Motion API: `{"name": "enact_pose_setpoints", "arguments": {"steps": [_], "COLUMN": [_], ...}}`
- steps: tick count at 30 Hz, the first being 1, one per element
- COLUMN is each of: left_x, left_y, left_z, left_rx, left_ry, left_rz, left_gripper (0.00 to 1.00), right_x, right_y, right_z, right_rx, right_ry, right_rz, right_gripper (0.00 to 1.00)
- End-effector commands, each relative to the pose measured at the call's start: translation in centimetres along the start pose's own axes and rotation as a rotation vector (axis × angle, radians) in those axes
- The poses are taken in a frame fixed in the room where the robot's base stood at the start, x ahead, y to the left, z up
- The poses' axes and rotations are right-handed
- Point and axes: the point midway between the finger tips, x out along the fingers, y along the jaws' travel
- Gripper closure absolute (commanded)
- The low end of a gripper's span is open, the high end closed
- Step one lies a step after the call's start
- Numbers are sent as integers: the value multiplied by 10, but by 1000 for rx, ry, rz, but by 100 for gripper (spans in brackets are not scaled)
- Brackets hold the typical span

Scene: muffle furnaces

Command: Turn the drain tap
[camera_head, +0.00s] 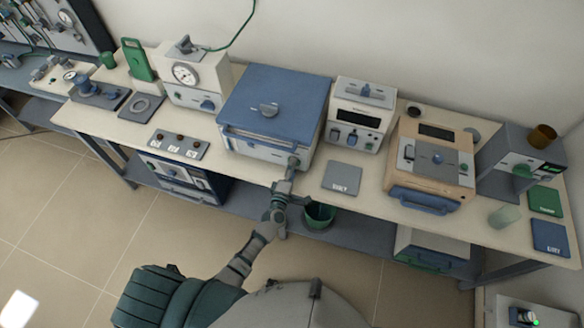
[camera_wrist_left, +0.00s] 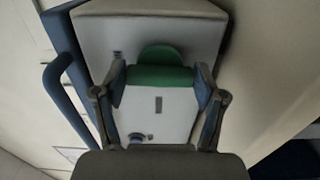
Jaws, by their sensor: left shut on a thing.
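A white bath-like box (camera_head: 268,151) with a blue lid (camera_head: 275,100) stands at the middle of the bench. My left arm reaches up to the lower right of its front. My left gripper (camera_head: 292,172) is there, at the drain tap, which is mostly hidden by the gripper in the head view. In the left wrist view, a green tap handle (camera_wrist_left: 160,77) lies between the two fingers of my left gripper (camera_wrist_left: 160,88), and the gripper is shut on it. The white front of the box is behind the handle. My right gripper is not in view.
A dark green bucket (camera_head: 320,215) stands below the bench edge, right of my left forearm. A grey labelled plate (camera_head: 342,178) lies on the bench to the right. A grey switch panel (camera_head: 178,145) is left of the box. A beige furnace (camera_head: 428,165) stands further right.

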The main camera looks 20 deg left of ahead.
Motion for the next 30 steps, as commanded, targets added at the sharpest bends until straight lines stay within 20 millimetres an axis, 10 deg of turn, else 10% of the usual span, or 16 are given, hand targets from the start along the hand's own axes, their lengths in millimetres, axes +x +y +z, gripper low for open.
{"name": "enact_pose_setpoints", "arguments": {"steps": [8, 9, 12, 23, 30], "left_x": [-3, -3, -3, -5, -46], "left_y": [-7, -7, -7, -3, -4], "left_z": [3, 3, 2, 1, 1], "left_rx": [4, 4, 3, 2, 1], "left_ry": [-7, -8, -7, -3, -3], "left_rz": [-15, -15, -13, -6, -9], "left_gripper": [64, 22, 4, 4, 4], "right_x": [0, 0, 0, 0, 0], "right_y": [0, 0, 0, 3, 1], "right_z": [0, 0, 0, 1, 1], "right_rx": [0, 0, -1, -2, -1], "right_ry": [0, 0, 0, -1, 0], "right_rz": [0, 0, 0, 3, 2], "right_gripper": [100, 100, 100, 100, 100]}}
